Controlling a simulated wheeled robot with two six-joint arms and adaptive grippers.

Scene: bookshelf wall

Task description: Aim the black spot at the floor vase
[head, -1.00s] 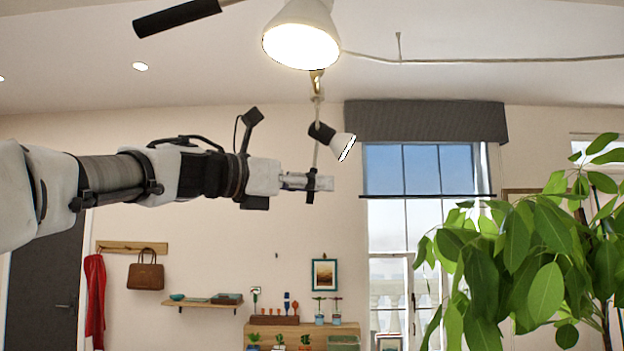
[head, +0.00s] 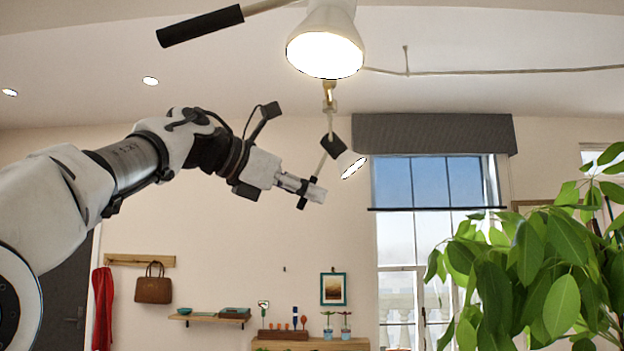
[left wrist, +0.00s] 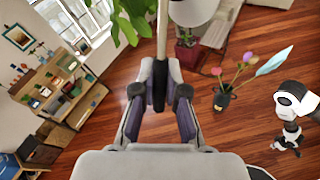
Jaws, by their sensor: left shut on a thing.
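The black spot (head: 334,147) hangs below the large lit lamp, with a black body and a white lit end that faces down and right. A thin rod runs from it down to my left gripper (head: 313,191). My left gripper is shut on this rod, and in the left wrist view (left wrist: 160,92) its fingers close around the rod's black end. The rod is slanted. The floor vase (left wrist: 222,101), a dark pot with colourful flowers, stands on the wooden floor in the left wrist view, right of the fingers. It is not visible in the head view.
A large lit white lamp (head: 325,42) hangs just above the spot, with a black handle (head: 200,26) to its left. A leafy plant (head: 535,262) fills the lower right. A window (head: 425,185) and wall shelf (head: 209,318) lie behind. Free air lies below my gripper.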

